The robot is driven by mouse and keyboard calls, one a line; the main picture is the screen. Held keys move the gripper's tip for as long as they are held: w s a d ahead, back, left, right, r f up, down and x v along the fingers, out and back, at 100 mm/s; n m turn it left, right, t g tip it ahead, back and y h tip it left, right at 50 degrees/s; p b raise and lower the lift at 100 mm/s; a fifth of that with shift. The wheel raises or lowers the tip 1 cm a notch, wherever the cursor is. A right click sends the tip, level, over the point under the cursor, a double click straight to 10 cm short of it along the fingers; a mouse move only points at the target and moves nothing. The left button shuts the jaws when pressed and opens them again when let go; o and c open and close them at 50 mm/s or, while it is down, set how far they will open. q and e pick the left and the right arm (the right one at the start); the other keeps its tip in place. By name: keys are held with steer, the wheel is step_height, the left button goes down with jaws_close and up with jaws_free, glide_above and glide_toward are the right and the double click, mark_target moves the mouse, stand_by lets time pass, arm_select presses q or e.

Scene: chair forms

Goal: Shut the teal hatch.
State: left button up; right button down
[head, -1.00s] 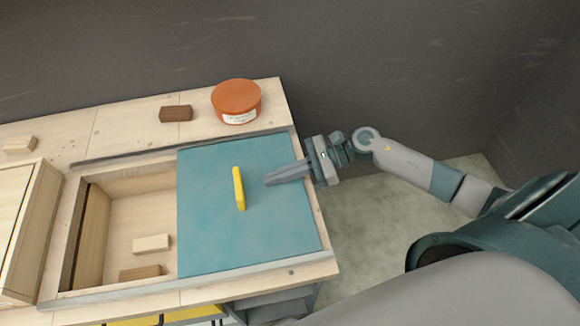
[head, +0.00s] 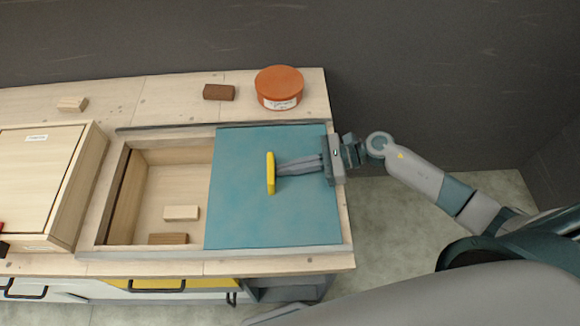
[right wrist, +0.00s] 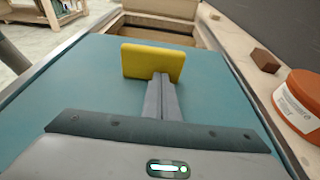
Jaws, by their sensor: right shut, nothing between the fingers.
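The teal hatch (head: 240,220) is a flat sliding panel that covers the right part of a recessed wooden box (head: 125,200). The left part of the box is open. A yellow handle (head: 271,173) stands up from the hatch; it also shows in the right wrist view (right wrist: 152,62). My right gripper (head: 279,169) is shut and empty, just right of the handle. In the right wrist view its closed fingertips (right wrist: 161,78) are at the handle's near face, touching or almost touching it. My left gripper is not in view.
Two wooden blocks (head: 181,212) (head: 168,239) lie inside the open part of the box. An orange tub (head: 279,86), a brown block (head: 219,92) and a pale block (head: 72,104) stand along the back of the counter. A wooden cabinet (head: 40,180) is at left.

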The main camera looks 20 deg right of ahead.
steer(key=w+a, duration=0.2)
steer(key=a, duration=0.8)
steer(key=w+a+b, duration=0.1)
steer(key=w+a, duration=0.2)
steer(key=a, duration=0.7)
steer(key=w+a+b, duration=0.1)
steer(key=w+a, duration=0.2)
steer(key=a, duration=0.7)
steer(key=shift+w+r, duration=0.15)
steer(key=shift+w, duration=0.1)
